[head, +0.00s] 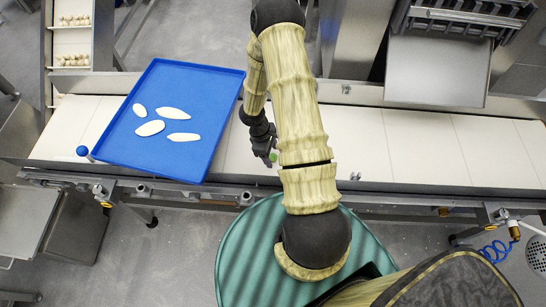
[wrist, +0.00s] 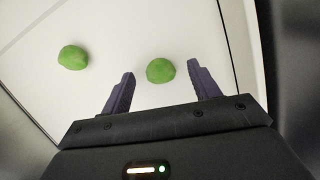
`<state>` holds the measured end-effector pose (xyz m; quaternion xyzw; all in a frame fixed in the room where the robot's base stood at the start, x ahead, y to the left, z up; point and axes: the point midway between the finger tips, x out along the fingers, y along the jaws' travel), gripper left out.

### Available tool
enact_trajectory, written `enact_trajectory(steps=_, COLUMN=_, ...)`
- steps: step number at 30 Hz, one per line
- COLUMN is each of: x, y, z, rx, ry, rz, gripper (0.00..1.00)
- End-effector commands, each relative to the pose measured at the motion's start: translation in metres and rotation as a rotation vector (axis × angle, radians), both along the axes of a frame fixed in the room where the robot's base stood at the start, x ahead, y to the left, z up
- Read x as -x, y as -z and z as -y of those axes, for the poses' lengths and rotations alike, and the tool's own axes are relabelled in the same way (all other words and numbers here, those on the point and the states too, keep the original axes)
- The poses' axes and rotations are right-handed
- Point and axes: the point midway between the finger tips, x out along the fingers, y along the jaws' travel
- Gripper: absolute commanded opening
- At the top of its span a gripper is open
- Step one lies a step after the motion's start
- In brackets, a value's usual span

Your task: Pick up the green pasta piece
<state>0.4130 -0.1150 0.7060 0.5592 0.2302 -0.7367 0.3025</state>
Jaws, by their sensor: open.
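Two green pasta pieces lie on the white belt in the wrist view. One green piece (wrist: 160,70) lies between my open gripper's fingertips (wrist: 160,75), with a gap to each finger. The other green piece (wrist: 72,57) lies to the left, outside the fingers. In the head view my gripper (head: 268,158) is low over the belt, partly hidden by my arm, and a bit of green (head: 274,157) shows beside it. I cannot tell from the wrist view how far the fingertips are above the belt.
A blue tray (head: 196,82) with several pale flat pieces lies across the belt left of my gripper. The white belt (head: 430,145) is clear to the right. A metal machine (head: 437,70) stands behind it. The belt's front rail (head: 400,197) runs along the near edge.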

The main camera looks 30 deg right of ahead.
Motion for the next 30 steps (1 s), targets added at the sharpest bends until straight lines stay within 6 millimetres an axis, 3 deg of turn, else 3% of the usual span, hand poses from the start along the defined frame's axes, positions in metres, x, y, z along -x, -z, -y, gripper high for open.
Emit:
enact_trajectory(steps=3, x=0.0014, y=0.0073, z=0.0009, rx=0.0, ry=-0.002, rz=0.0, gripper=0.61)
enact_trajectory(steps=18, x=0.0014, y=0.0071, z=0.001, rx=-0.001, ry=-0.001, rz=0.001, gripper=0.61)
enact_trajectory(steps=26, x=0.0014, y=0.007, z=0.0009, rx=-0.001, ry=-0.001, rz=0.001, gripper=0.14)
enact_trajectory(steps=30, x=0.0014, y=0.007, z=0.0009, rx=-0.001, ry=-0.001, rz=0.001, gripper=0.13)
